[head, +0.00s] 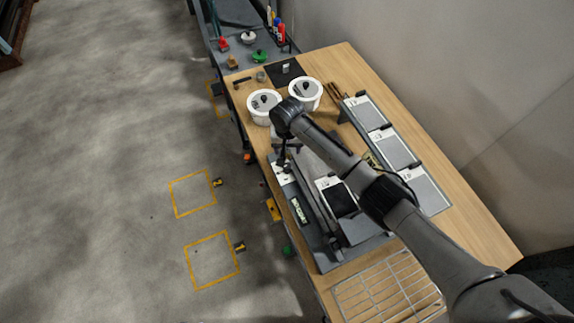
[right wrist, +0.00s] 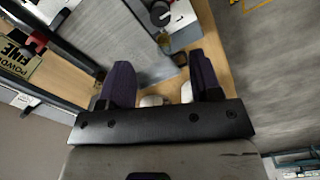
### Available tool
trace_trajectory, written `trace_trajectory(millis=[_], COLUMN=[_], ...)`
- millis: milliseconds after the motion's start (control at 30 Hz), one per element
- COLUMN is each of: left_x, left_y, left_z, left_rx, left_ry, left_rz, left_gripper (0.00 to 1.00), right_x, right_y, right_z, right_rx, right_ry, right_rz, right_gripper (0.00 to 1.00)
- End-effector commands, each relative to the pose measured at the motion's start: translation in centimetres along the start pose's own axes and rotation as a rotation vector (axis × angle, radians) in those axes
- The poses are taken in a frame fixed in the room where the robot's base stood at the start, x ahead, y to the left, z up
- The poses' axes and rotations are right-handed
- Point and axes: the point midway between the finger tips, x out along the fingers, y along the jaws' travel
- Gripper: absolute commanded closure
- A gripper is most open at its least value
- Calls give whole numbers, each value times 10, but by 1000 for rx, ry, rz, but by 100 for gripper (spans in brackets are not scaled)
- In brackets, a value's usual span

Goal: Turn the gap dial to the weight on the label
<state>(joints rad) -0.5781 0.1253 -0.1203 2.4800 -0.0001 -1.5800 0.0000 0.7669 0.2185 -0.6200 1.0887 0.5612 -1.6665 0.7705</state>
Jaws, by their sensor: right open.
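The dial, a black knob (right wrist: 160,14), stands on a white plate at the top of the right wrist view. It also shows as a small dark knob on a white plate (head: 283,174) at the machine's upper left end in the head view. My right gripper (head: 284,150) is near that plate, partly hidden by its own arm. In the right wrist view its two dark fingers (right wrist: 162,75) are apart with nothing held, and the knob lies beyond them, not between them. A yellow-green label (right wrist: 18,52) reads "POWDER FINE"; I can make out no weight. My left gripper is not in view.
Two white pots (head: 264,104) stand on the wooden bench (head: 462,215) beyond my gripper. Grey trays (head: 395,150) line the right side. A wire rack (head: 388,290) lies at the near end. My right arm covers part of the machine.

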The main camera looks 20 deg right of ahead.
Motion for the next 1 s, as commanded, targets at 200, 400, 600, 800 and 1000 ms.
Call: trace_trajectory(millis=[200, 400, 600, 800, 1000], left_x=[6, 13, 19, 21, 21], left_y=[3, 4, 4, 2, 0], left_z=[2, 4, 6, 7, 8], left_rx=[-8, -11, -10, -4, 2], left_ry=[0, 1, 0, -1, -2], left_rz=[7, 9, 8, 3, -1], left_gripper=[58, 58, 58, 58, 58], right_x=[44, 79, 103, 113, 115], right_y=[-1, 0, -1, 0, 0], right_z=[1, 1, 1, 1, 1], right_rx=[-1, -1, -2, -2, -3], right_ry=[-3, -2, -2, -1, 0], right_rz=[1, 1, -1, -1, -1], right_gripper=[42, 42, 42, 42, 42])
